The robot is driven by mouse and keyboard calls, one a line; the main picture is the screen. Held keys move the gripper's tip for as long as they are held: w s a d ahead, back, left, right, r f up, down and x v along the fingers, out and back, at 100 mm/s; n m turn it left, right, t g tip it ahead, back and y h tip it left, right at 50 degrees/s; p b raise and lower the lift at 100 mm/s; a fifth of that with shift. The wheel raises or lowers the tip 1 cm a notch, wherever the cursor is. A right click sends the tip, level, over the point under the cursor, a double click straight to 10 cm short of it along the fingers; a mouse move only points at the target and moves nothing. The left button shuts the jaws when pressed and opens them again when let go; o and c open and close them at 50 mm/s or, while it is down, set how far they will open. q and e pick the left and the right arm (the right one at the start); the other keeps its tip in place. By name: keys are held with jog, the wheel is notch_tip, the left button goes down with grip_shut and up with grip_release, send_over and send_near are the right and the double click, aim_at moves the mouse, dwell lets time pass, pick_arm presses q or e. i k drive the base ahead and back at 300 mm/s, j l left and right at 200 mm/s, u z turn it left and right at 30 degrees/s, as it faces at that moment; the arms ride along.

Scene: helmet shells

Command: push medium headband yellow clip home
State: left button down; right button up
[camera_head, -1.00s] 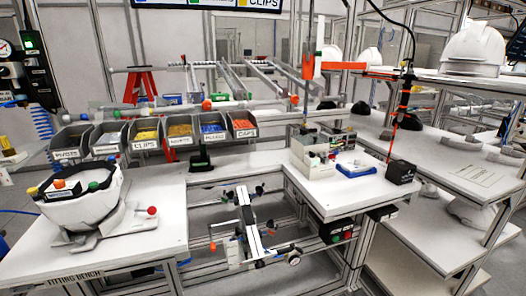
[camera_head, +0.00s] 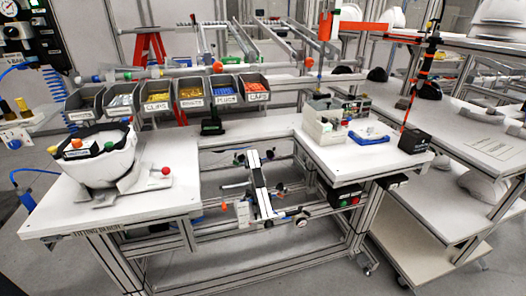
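A white helmet shell (camera_head: 98,165) sits open side up on a holder (camera_head: 112,191) at the left of the fitting bench (camera_head: 60,210). A dark headband (camera_head: 92,149) shows at its rim, with small coloured clips. Whether the yellow clip is fully seated is too small to tell. Neither of my grippers is in view.
Grey bins (camera_head: 158,101) of parts line the bench's back. A holder with a red knob (camera_head: 165,171) stands out to the right of the shell. White boxes (camera_head: 325,122), a blue tray (camera_head: 368,136) and a black box (camera_head: 414,140) are on the right bench. The front bench surface is clear.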

aim_at(54, 150)
jog(key=u, duration=1.35)
